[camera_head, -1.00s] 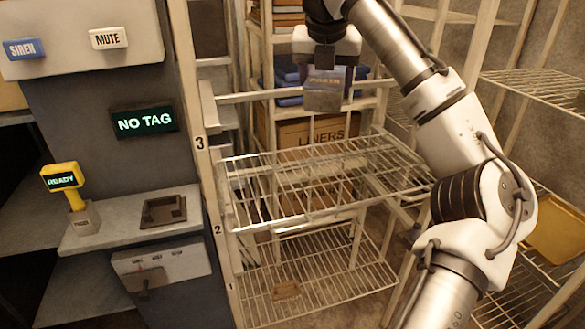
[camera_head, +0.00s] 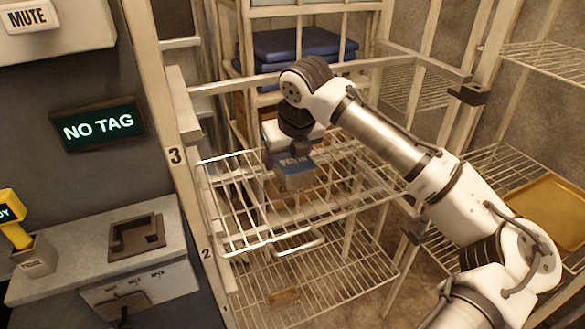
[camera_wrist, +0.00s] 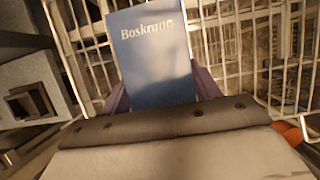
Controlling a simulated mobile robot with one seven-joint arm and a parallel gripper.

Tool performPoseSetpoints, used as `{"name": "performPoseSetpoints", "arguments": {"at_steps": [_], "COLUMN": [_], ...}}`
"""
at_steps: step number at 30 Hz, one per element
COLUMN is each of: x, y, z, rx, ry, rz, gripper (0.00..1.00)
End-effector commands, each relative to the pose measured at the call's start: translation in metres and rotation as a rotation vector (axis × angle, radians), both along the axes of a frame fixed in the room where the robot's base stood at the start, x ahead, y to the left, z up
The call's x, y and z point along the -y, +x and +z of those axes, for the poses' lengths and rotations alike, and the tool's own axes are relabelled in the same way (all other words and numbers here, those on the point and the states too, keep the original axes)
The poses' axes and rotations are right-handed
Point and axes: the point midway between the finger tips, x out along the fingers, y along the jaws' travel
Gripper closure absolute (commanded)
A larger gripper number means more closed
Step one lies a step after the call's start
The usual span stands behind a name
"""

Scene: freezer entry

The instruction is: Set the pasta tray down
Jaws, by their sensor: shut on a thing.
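The pasta tray (camera_head: 294,174) is a small grey pack with a blue, lettered top. My gripper (camera_head: 290,155) is shut on it, holding it from above over the upper wire shelf (camera_head: 235,243). The pack is close to the wires, but I cannot tell whether it touches them. In the wrist view, the pasta tray (camera_wrist: 155,65) shows a blue lettered face between the two fingers of my gripper (camera_wrist: 158,92), with shelf wires behind it. Its underside is hidden.
A lower wire shelf (camera_head: 340,283) holds a small brown tag or block (camera_head: 284,296). Uprights and a rail frame the shelf. A counter with a dark square recess (camera_head: 137,238) and a "NO TAG" display (camera_head: 98,125) stand left. A yellow tray (camera_head: 545,208) lies right. Much of the upper shelf is bare.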

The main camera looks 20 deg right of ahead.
Motion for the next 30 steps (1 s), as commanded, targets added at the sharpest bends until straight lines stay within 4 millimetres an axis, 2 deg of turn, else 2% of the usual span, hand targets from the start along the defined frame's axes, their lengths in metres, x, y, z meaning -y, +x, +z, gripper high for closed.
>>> {"name": "performPoseSetpoints", "arguments": {"at_steps": [10, 22, 23, 27, 30], "x": [0.0, -0.001, 0.0, 0.0, 0.0], "y": [0.0, 0.001, 0.0, 0.0, 0.0], "z": [-0.039, -0.047, -0.047, -0.047, -0.047], "rx": [0.0, 0.002, 0.001, 0.001, 0.001], "ry": [-0.001, 0.001, 0.001, 0.0, 0.0], "rz": [-0.001, -0.001, -0.001, -0.001, -0.001], "gripper": [0.71, 0.71, 0.37, 0.19, 0.17]}}
